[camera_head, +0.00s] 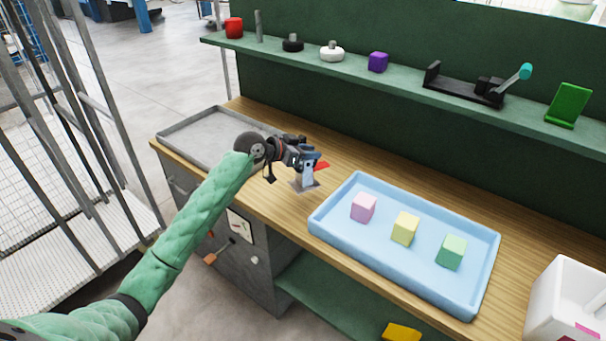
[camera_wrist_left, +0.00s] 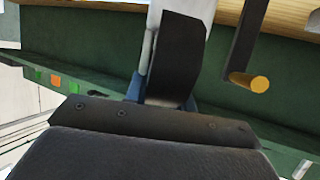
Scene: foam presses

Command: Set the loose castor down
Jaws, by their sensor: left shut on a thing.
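My left gripper (camera_head: 304,162) reaches in over the bench, between the grey tray and the blue tray. It is shut on a small grey-blue piece with a flat grey plate (camera_head: 303,186) at its lower end, which I take to be the loose castor. The plate is low over the wood; I cannot tell whether it touches. A small red part (camera_head: 321,166) shows beside the gripper. In the left wrist view a black curved part (camera_wrist_left: 176,60) and a grey-white part (camera_wrist_left: 149,45) lie ahead of the dark gripper body, mostly hidden. My right gripper is not in view.
A shallow grey tray (camera_head: 187,137) lies behind my left wrist. A blue tray (camera_head: 330,219) holds pink, yellow and green blocks. A white bin (camera_head: 549,293) stands at right. The green shelf (camera_head: 402,86) behind carries several items. Bare wood (camera_head: 272,204) lies near the front edge.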

